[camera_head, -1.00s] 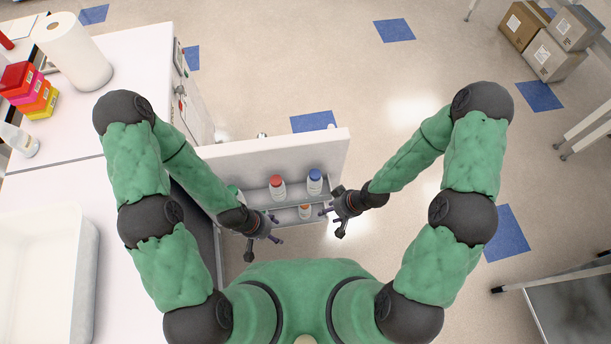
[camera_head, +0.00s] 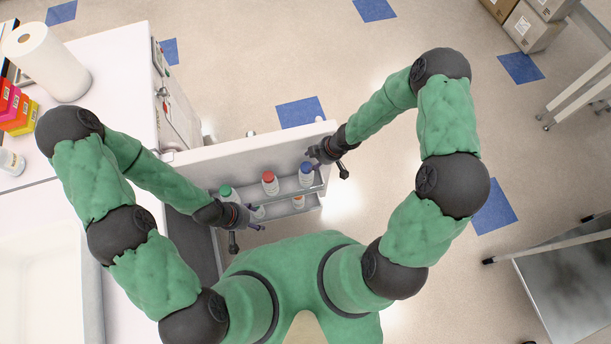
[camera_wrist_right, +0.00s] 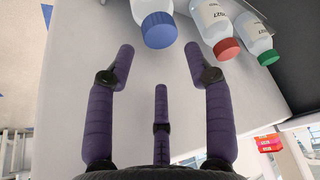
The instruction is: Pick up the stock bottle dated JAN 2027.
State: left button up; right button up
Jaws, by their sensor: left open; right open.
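Three white bottles stand in a row on the upper rack of the open door: blue-capped (camera_head: 306,178), red-capped (camera_head: 269,184) and green-capped (camera_head: 226,193). The wrist view shows the blue (camera_wrist_right: 155,22), red (camera_wrist_right: 217,28) and green (camera_wrist_right: 258,42) ones. Their label dates are too small and turned to read. My right gripper (camera_head: 322,160) is open and empty, just beyond the blue-capped bottle; in the wrist view its spread fingers (camera_wrist_right: 159,62) point toward that bottle without closing around it. My left gripper (camera_head: 248,228) is open, near the lower rack's left end, below the green-capped bottle.
A lower rack (camera_head: 280,212) holds smaller bottles, one orange-capped (camera_head: 298,201). The door panel (camera_head: 240,150) rises behind the racks. A white counter (camera_head: 120,60) at left carries a paper roll (camera_head: 48,62) and coloured boxes (camera_head: 14,108). The floor right of the door is clear.

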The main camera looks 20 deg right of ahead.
aim_at(307, 166)
jog(key=shift+b+x, duration=1.5)
jog(key=shift+x, duration=1.6)
jog(key=shift+s, duration=0.2)
grip_shut()
